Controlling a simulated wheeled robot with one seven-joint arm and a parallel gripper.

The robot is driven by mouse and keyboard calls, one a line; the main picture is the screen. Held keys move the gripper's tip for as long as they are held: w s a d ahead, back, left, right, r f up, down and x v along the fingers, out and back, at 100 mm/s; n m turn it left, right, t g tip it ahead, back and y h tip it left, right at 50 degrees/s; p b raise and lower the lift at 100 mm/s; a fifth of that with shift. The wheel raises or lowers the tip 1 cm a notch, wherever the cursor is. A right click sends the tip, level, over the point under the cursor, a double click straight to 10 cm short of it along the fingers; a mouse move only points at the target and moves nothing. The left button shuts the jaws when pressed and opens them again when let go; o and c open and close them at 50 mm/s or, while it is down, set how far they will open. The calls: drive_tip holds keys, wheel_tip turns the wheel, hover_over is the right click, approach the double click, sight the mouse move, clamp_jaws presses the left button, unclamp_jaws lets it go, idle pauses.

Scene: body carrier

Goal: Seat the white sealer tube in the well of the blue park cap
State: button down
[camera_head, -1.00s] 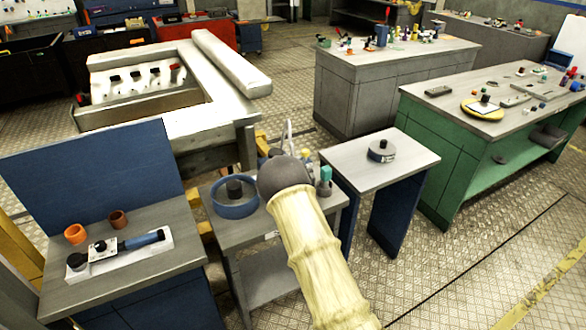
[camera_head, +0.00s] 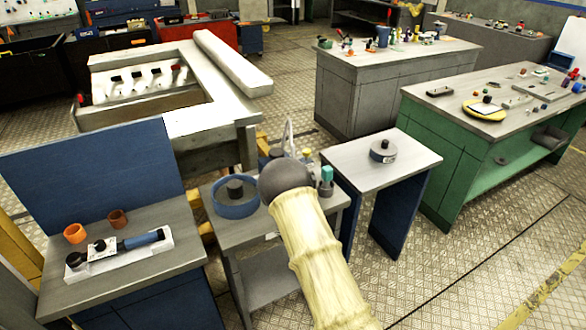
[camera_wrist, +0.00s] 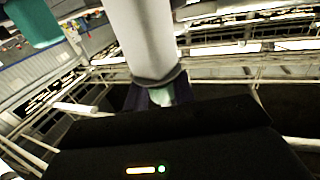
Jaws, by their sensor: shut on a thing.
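My gripper (camera_wrist: 158,97) is shut on the white sealer tube (camera_wrist: 140,38), which has a dark collar at its lower end in the wrist view. In the head view, a thin pale tip (camera_head: 289,132) shows just beyond my dark wrist; it looks like part of the tube. The wrist hides my gripper's fingers there. I cannot pick out the blue park cap or its well with certainty; it may be hidden behind my wrist. A blue ring-shaped tray (camera_head: 236,210) with a dark knob in it stands on the small grey table, left of my wrist.
A teal-topped item (camera_head: 327,174) stands close right of my wrist; a teal shape (camera_wrist: 35,22) fills the wrist view's upper left. A small yellow item (camera_head: 307,153) is behind my wrist. A side table (camera_head: 345,160) at right bears a round grey part (camera_head: 383,151).

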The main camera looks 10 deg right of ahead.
drive_tip(key=shift+f+b, duration=0.65)
drive_tip(key=shift+f, duration=0.05)
drive_tip(key=shift+r, duration=0.1)
drive_tip(key=shift+r+p, duration=0.55)
drive_tip(key=shift+r, duration=0.7)
drive_tip(key=shift+f+b, duration=1.3)
drive_tip(key=shift+f, duration=0.1)
drive_tip(key=shift+r, duration=0.2)
drive_tip(key=shift+r+p, duration=0.55)
drive_tip(key=shift+r, duration=0.55)
drive_tip(key=shift+f+b, duration=1.3)
drive_tip(key=shift+f, duration=0.05)
idle(0.3)
drive_tip(key=c, duration=1.1)
unclamp_jaws()
